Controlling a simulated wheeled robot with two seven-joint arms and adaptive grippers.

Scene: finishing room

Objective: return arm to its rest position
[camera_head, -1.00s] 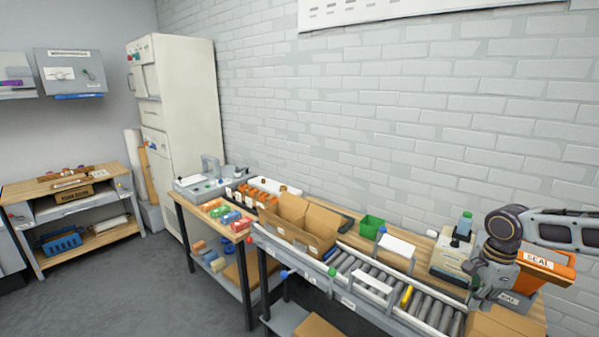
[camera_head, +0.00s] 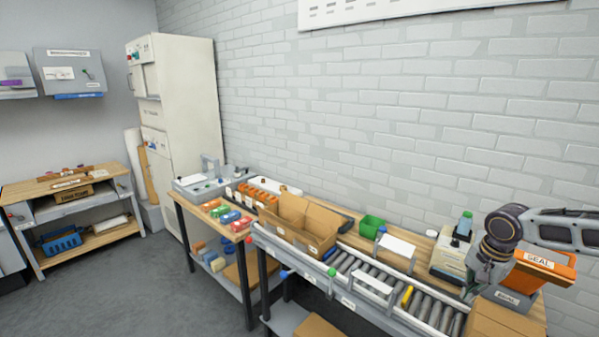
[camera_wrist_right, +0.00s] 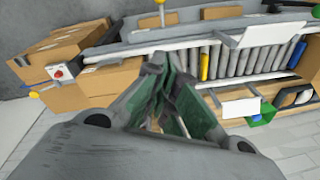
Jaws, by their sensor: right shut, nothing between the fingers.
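My right arm (camera_head: 555,228) comes in from the right edge in the head view, above the right end of the bench. My right gripper (camera_head: 472,289) hangs below its dark wrist joint, beside the orange SEAL box and above the bench. In the right wrist view the gripper (camera_wrist_right: 155,62) has its green-lined fingers drawn together at the tips, with nothing between them. My left gripper is in no view.
The roller conveyor (camera_head: 427,308) runs along the bench front, with an open carton (camera_head: 297,222) at its left. The orange SEAL box (camera_head: 541,264) and a closed carton (camera_head: 503,322) stand close to the arm. A green bin (camera_head: 371,226) sits behind the conveyor.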

